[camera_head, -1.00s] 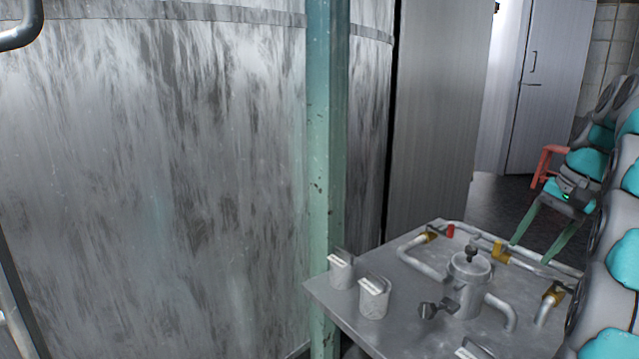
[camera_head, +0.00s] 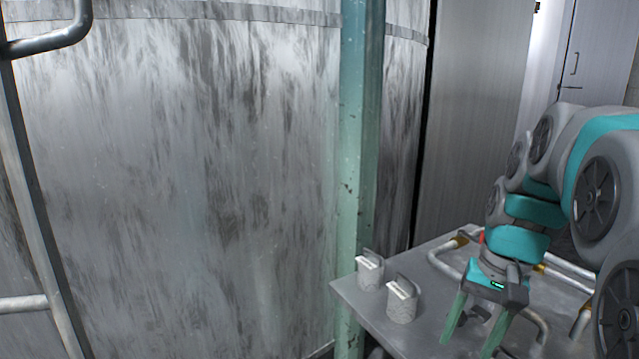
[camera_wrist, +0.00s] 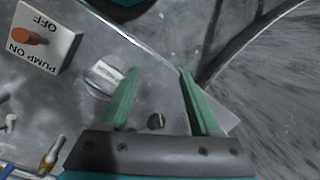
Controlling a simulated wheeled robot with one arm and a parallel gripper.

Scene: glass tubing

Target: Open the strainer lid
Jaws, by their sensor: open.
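My gripper (camera_head: 474,335) is open with nothing held, pointing down over the right part of the steel table. Its two green fingers also show in the wrist view (camera_wrist: 158,74). The metal strainer is mostly hidden behind my gripper and arm in the head view. Its lid cannot be made out there, and I cannot tell whether it is open or shut. In the wrist view a small dark knob (camera_wrist: 156,121) shows between the fingers, near their base; I cannot tell whether it belongs to the strainer.
Pipes (camera_head: 446,262) run around the strainer's place. A green post (camera_head: 358,180) and a large tank (camera_head: 200,180) stand left. A pump switch panel (camera_wrist: 42,38) shows in the wrist view.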

